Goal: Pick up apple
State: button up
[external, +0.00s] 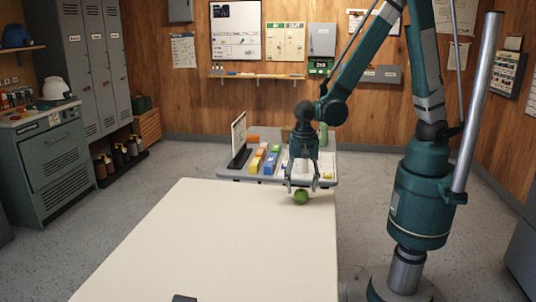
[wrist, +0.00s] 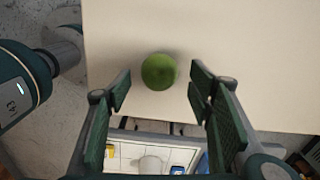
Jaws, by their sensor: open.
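A green apple (external: 300,197) sits on the cream table (external: 215,245) near its far right edge. In the wrist view the apple (wrist: 159,71) lies just beyond the fingertips, centred between them. My gripper (external: 302,184) hangs pointing down right above the apple. In the wrist view my gripper (wrist: 160,88) is open, with its two green-padded fingers apart and nothing between them. I cannot tell whether the fingertips reach down to the apple's height.
A grey tray table (external: 230,174) stands just past the cream table, holding coloured boxes (external: 263,160) and an upright sign (external: 239,138). A small dark object (external: 184,298) lies at the near edge. The cream table is otherwise clear.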

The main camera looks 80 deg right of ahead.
aim_at(302, 190)
jog(key=shift+f+b, duration=0.75)
jog(key=shift+f, duration=1.6)
jog(key=c, duration=1)
